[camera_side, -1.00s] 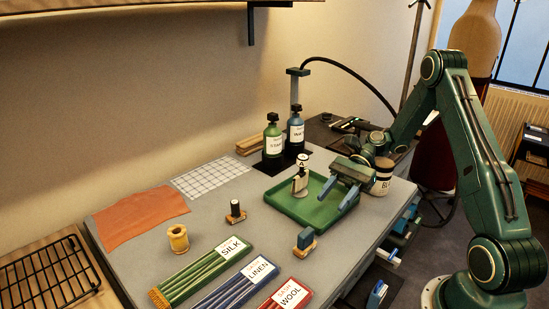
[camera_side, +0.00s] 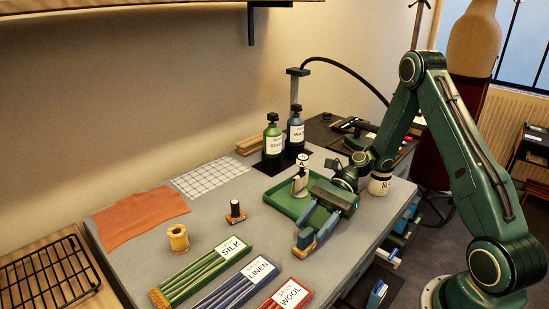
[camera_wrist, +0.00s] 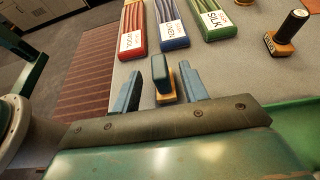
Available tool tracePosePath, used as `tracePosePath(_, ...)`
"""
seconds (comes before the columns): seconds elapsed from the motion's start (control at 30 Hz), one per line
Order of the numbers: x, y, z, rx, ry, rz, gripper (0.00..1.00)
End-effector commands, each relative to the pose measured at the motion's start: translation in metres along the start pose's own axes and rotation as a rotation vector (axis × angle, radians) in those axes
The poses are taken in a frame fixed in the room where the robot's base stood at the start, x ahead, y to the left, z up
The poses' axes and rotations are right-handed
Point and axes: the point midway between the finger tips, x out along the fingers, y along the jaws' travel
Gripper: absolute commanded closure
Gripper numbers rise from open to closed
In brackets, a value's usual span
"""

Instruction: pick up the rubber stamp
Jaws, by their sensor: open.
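Two stamp-like things stand on the grey table. In the side view my gripper (camera_side: 314,226) is low over the front edge of the green tray and partly overlaps that blue-handled thing.
The green tray (camera_side: 280,203) holds a white, dark-topped thing labelled A (camera_side: 301,180). A spool (camera_side: 178,238) stands left. Bottles (camera_side: 272,142) stand behind the tray.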

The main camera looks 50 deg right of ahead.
Motion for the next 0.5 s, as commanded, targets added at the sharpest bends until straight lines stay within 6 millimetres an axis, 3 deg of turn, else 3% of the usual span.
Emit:
tracePosePath(0.27, 0.007, 0.0, 0.0, 0.0, -0.001, 0.002, 0.56)
tracePosePath(0.5, 0.033, 0.001, 0.001, 0.0, -0.001, 0.004, 0.56)
